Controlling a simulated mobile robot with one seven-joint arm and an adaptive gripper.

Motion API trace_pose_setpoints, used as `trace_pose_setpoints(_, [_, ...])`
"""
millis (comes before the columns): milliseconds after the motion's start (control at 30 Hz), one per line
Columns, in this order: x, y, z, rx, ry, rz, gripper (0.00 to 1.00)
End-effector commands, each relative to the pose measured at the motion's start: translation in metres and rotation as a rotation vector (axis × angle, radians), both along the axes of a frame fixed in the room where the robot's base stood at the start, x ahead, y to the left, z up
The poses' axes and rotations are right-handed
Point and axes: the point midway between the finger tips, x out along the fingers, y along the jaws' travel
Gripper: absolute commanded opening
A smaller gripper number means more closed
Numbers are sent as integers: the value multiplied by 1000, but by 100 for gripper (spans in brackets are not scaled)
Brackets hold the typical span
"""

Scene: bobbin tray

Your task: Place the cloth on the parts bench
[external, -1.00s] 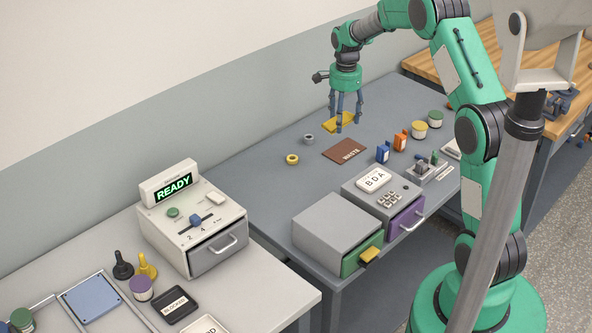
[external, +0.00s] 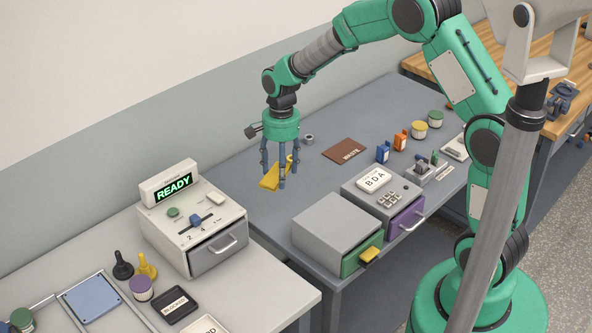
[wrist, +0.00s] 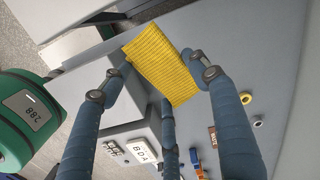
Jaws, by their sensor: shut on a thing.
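My gripper (external: 274,184) is shut on the yellow cloth (external: 268,180) and holds it above the left part of the dark grey bench (external: 325,172). In the wrist view, the ribbed cloth (wrist: 160,62) lies between the blue fingers of my gripper (wrist: 158,78) and spreads out past their tips. A pale bench (external: 270,280) stands at the lower left, and a wooden bench (external: 425,62) at the upper right. No label shows which of these is the parts bench.
On the grey bench stand a grey box with a green drawer (external: 330,225), a keypad unit with a purple drawer (external: 385,185), a brown waste mat (external: 343,151) and small bottles. The pale bench holds a READY machine (external: 195,225), a black BLOCKED sign (external: 175,303) and a blue pad (external: 92,298).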

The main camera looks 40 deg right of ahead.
Motion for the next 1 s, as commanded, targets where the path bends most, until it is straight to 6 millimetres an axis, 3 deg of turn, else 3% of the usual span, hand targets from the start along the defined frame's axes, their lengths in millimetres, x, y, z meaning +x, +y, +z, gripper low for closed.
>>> trace_pose_setpoints(33, [-9,18,1,3,2,27,37])
trace_pose_setpoints(200, [-38,68,1,10,8,105,37])
trace_pose_setpoints(600, [-122,167,-1,25,22,288,37])
trace_pose_setpoints(800, [-163,199,-3,30,29,364,37])
trace_pose_setpoints(1000, [-190,218,-4,33,33,413,37])
